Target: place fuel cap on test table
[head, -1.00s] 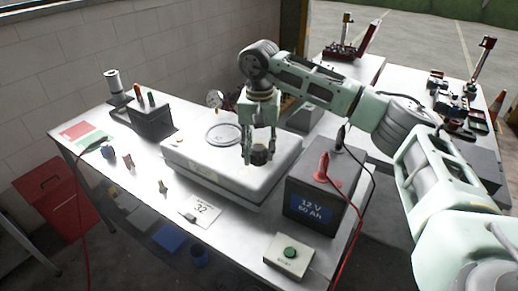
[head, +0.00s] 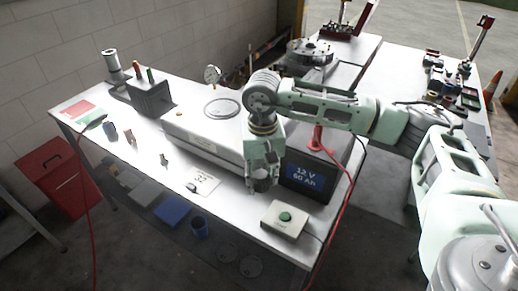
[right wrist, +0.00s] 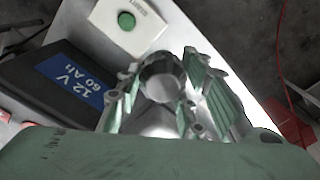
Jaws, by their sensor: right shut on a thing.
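The dark round fuel cap (head: 262,184) is between the fingers of my right gripper (head: 262,178), which is shut on it. In the right wrist view the cap (right wrist: 162,82) sits between the fingertips. The gripper is in front of the white tank unit (head: 205,143), left of the black battery and behind the box with a green button. The white test table (head: 130,160) is under it; I cannot tell whether the cap touches the tabletop. My left gripper is not in view.
The battery (head: 312,175) with a red clamp and cable stands close right of the gripper. The green-button box (head: 285,218) sits at the table's front corner. A card marked 32 (head: 203,181) lies to the left. Small parts stand farther left, with bare tabletop between.

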